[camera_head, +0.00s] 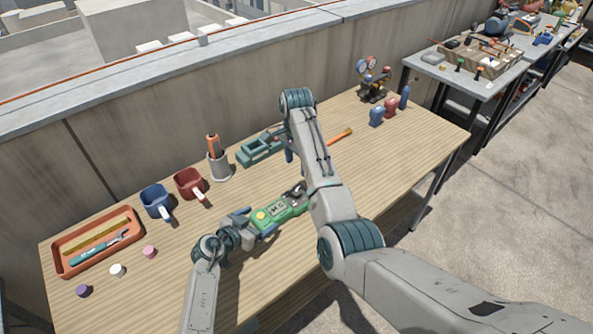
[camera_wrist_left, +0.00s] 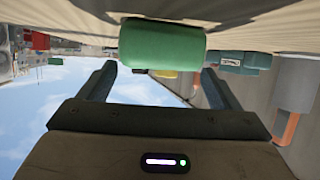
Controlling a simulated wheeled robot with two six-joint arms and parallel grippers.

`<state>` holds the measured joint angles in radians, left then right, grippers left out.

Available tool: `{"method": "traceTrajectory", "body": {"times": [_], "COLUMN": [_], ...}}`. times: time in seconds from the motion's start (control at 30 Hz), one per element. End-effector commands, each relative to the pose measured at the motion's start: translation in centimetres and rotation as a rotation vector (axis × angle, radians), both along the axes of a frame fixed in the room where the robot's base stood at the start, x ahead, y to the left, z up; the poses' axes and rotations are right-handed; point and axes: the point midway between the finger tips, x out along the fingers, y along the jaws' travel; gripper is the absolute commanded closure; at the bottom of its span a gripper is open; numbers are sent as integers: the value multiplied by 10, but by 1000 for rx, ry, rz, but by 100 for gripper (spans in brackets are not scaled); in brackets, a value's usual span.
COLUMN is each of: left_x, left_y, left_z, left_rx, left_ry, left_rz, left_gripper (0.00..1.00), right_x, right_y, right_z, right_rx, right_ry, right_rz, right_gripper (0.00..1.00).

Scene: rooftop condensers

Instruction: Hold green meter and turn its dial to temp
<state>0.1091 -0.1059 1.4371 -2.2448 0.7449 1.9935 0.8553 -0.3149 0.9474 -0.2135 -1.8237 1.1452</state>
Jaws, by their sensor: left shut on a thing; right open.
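The green meter (camera_head: 293,207) has a yellow dial (camera_head: 261,215) and a small light panel, with dark parts at its far end. It is above the middle of the wooden table; whether it touches the wood is unclear. My left gripper (camera_head: 258,222) is shut on its near end. In the left wrist view the meter's green end (camera_wrist_left: 162,44) lies between my fingers. My right gripper (camera_head: 288,151) is open, mostly hidden by my right arm, beyond the meter and apart from it.
An orange-handled tool (camera_head: 341,135) and several bottles (camera_head: 390,108) are right. The right front tabletop is clear.

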Motion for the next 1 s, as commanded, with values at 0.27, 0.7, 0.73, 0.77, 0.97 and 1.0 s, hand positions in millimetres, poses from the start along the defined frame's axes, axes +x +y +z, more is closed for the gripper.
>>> {"method": "traceTrajectory", "body": {"times": [0.27, 0.7, 0.73, 0.77, 0.97, 1.0], "left_x": [0, 0, 0, 0, -6, -10], "left_y": [-1, 0, 0, 0, 5, 8], "left_z": [0, 0, 0, 0, 7, 10], "left_rx": [-1, -1, -1, -1, 2, 2], "left_ry": [1, 1, 1, 1, 3, 3], "left_rz": [-1, -1, -1, -1, -1, -1], "left_gripper": [53, 0, 0, 0, 0, 0], "right_x": [0, 0, 0, 0, 0, 0], "right_y": [0, 0, 0, 0, 0, 0], "right_z": [3, 3, 3, 3, 18, 23], "right_rx": [0, 0, 0, 0, 1, 1], "right_ry": [0, 0, 0, 0, -1, -1], "right_rz": [0, 0, 0, 0, 0, 0], "right_gripper": [47, 47, 47, 47, 47, 47]}}
